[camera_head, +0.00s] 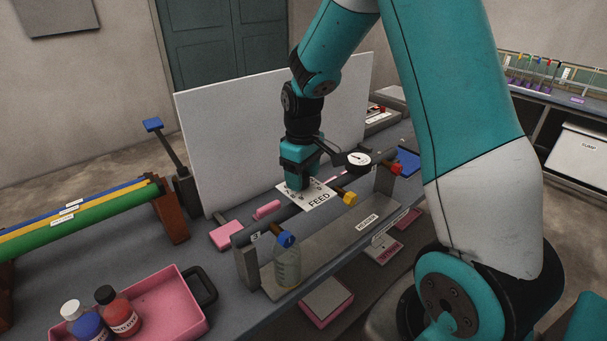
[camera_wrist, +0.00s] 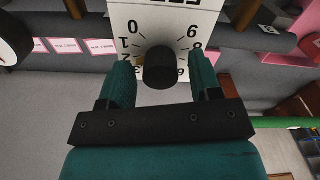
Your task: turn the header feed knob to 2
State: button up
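The FEED plate (camera_head: 319,201) is a white card with black numbers, lying on the header pipe on the bench. In the wrist view the plate (camera_wrist: 165,22) carries a round black knob (camera_wrist: 160,69) inside a ring of numbers. A small yellow mark shows at the knob's left edge, close to the 2; part of the ring is covered by knob and fingers. My gripper (camera_head: 298,178) points down over the plate and hides the knob in the head view. In the wrist view its teal fingers (camera_wrist: 163,80) stand either side of the knob, with gaps visible, so it is open.
A round gauge (camera_head: 358,158) stands close right of my gripper. A pink tray (camera_head: 172,297) with bottles is front left. A white panel (camera_head: 270,120) rises behind.

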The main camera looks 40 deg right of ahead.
notch_tip(320, 180, up, 17)
jog(key=b, duration=0.2)
jog(key=shift+r+b, duration=0.2)
jog(key=shift+b, duration=0.2)
dwell(0.5)
jog(key=s+a+f+n+y+b, duration=0.1)
jog(key=s+a+f, duration=0.3)
jog(key=s+a, duration=0.7)
jog(key=s+a+f+n+y, duration=0.2)
jog(key=s+a+f+y, duration=0.1)
jog(key=s+a, duration=0.8)
jog(key=shift+f+n+b, duration=0.3)
jog(key=shift+f+b, duration=0.05)
jog(key=shift+f, duration=0.25)
jog(key=shift+a, duration=0.1)
